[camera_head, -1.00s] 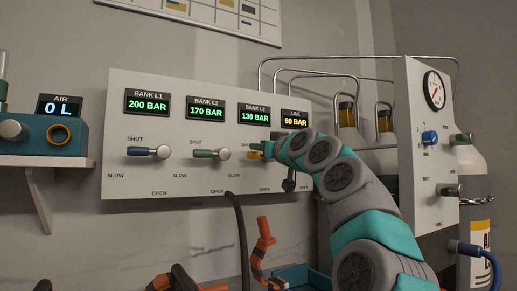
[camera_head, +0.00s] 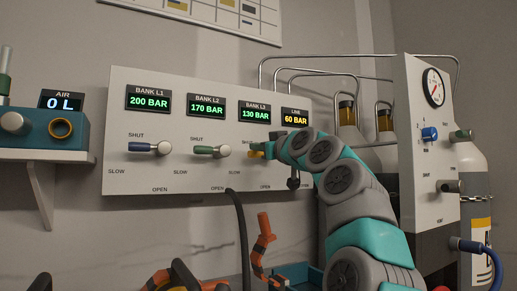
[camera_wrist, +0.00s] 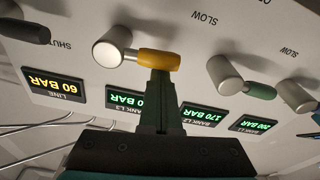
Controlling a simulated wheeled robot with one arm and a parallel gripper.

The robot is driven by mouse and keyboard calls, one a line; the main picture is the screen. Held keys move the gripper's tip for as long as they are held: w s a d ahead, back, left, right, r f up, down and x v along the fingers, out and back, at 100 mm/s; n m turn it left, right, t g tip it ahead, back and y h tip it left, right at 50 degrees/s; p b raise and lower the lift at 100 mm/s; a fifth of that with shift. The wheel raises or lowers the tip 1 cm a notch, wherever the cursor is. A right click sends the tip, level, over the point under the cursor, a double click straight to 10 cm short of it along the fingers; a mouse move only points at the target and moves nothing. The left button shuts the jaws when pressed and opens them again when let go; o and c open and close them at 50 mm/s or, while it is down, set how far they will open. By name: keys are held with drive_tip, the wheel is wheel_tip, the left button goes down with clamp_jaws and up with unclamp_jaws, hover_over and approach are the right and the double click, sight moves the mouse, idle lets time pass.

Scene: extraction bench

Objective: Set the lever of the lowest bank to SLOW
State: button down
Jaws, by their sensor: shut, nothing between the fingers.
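The lowest bank reading is BANK L3 at 130 BAR (camera_head: 254,115). Its lever has a yellow handle (camera_head: 256,153) that points left in the head view, with its pivot partly hidden by my gripper. In the wrist view, which is upside down, the yellow handle (camera_wrist: 160,60) reaches right from a pale round knob (camera_wrist: 110,48). My gripper (camera_wrist: 158,77) is shut and empty, with its fingertips right at the side of the yellow handle; whether they touch it is hard to tell. My gripper (camera_head: 270,149) hides part of the panel in the head view.
The blue L1 lever (camera_head: 143,147) and green L2 lever (camera_head: 204,150) sit to the left on the white panel (camera_head: 125,80). The dark LINE lever (camera_head: 293,183) is close to my gripper's right. A gauge panel (camera_head: 412,110) and cylinders (camera_head: 470,165) stand at the right.

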drive_tip(key=shift+f+n+g+b, duration=0.15)
drive_tip(key=shift+f+n+b, duration=0.3)
drive_tip(key=shift+n, duration=0.45)
drive_tip(key=shift+f+n+g+b, duration=0.15)
drive_tip(key=shift+f+n+b, duration=0.15)
drive_tip(key=shift+f+n, duration=0.45)
drive_tip(key=shift+n+y, duration=0.4)
drive_tip(key=shift+n, duration=0.15)
